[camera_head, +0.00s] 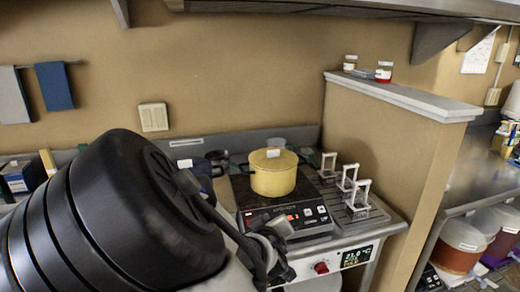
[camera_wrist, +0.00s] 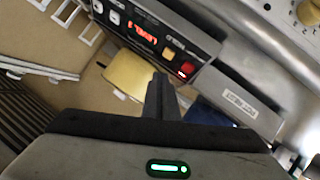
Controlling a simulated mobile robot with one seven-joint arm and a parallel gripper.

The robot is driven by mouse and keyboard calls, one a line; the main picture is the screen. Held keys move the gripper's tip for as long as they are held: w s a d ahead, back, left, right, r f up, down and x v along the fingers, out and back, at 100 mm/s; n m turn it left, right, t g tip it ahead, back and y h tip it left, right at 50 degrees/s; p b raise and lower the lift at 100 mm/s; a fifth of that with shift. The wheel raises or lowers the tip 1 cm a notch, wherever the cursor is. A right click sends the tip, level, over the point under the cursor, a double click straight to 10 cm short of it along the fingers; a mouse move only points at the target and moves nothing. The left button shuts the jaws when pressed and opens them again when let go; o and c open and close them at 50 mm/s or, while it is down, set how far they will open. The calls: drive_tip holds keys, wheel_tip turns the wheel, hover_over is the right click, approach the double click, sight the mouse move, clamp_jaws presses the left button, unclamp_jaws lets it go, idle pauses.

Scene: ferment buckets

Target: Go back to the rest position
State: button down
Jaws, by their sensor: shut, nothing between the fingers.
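My gripper (camera_head: 268,262) is in front of the counter in the head view, below and in front of the hot plate, partly hidden by my own arm. In the wrist view, my gripper's fingers (camera_wrist: 160,92) are together with nothing between them. A yellow pot (camera_head: 273,180) with a lid stands upright on the black hot plate (camera_head: 303,216), apart from my gripper. In the wrist view, part of the yellow pot (camera_wrist: 128,74) shows beyond the hot plate's control panel (camera_wrist: 150,35).
A rack with white upright holders (camera_head: 358,194) stands right of the pot. A partition ledge (camera_head: 400,97) with small jars rises at the right. Buckets (camera_head: 460,245) stand on a lower shelf at far right.

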drive_tip(key=s+d+m+g+p, duration=0.2)
drive_tip(key=s+d+m+g, duration=0.1)
drive_tip(key=s+d, duration=0.15)
drive_tip(key=s+d+r+m+g+p, duration=0.1)
drive_tip(key=s+d+r+g+p, duration=0.1)
drive_tip(key=s+r, duration=0.9)
drive_tip(key=s+d+r+m+g+p, duration=0.1)
drive_tip(key=s+d+r+p, duration=0.4)
drive_tip(key=s+r, duration=0.7)
drive_tip(key=shift+s+d+r+m+g, duration=0.15)
drive_tip(key=shift+s+d+m+g, duration=0.2)
drive_tip(key=shift+d+g, duration=0.55)
